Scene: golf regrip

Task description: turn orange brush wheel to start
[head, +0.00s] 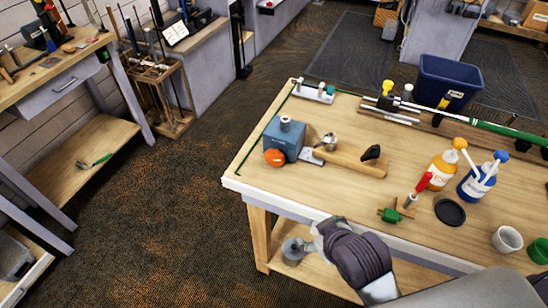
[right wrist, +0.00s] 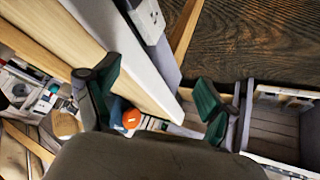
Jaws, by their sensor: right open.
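The orange brush wheel (head: 274,157) is on the near left face of a blue machine (head: 284,139) at the left end of the workbench. In the right wrist view, an orange round part (right wrist: 131,118) shows between the fingers, near the left one. My right gripper (head: 308,240) is by the bench's front edge, below and right of the wheel, apart from it. Its two green-padded fingers (right wrist: 157,100) are spread and empty. My own wrist hides part of the gripper in the head view. My left gripper is not in view.
The workbench (head: 232,184) has a pale front edge close to my right arm. A wooden block (head: 350,162), an orange bottle (head: 440,171), a blue-white bottle (head: 477,183) and a black dish (head: 450,213) stand right of the machine. Open floor (head: 160,220) lies to the left.

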